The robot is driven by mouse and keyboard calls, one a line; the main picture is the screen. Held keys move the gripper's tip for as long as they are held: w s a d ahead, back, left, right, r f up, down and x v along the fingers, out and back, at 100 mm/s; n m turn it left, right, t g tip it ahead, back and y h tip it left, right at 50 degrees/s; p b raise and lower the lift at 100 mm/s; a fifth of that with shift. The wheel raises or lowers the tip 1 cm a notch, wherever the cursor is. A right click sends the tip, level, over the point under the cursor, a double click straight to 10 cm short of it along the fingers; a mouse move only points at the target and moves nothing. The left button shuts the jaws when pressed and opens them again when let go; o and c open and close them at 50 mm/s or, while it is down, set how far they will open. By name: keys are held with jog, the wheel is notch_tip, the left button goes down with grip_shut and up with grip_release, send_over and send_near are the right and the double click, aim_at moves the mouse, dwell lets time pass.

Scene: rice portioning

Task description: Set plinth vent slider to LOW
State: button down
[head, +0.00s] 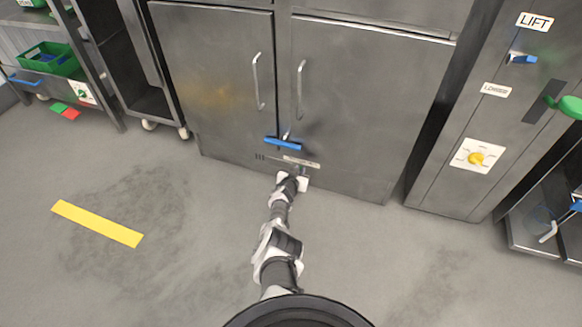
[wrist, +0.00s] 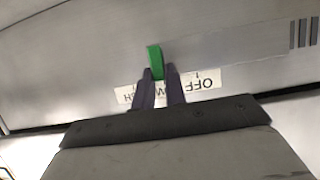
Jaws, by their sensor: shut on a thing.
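The plinth vent slider is a green tab (wrist: 154,56) on the grey plinth face in the wrist view. My gripper (wrist: 159,74) is shut on it, with the two dark fingers reaching up to its lower end. A white label (wrist: 208,80) beside the slider appears upside down. OFF is at its right, HIGH at its left, and a middle word, seemingly LOW, is partly hidden by the fingers. The tab stands near the middle word's left side. In the head view my gripper (head: 296,178) is at the plinth, below the pale label strip (head: 300,162); the tab is not clear there.
A blue bar (head: 283,143) sits just above the plinth at the cabinet doors (head: 225,85). Dark vent slots (wrist: 304,33) lie at the right in the wrist view. A lift column (head: 477,157) stands right. The floor around a yellow strip (head: 97,223) is clear.

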jog(key=c, duration=1.4)
grip_release()
jog(key=shift+c, duration=0.2)
jog(key=shift+a, duration=0.1)
jog(key=p+v, duration=1.3)
jog(key=p, duration=0.1)
jog(key=shift+s, duration=0.35)
jog(key=shift+a+r, duration=0.1)
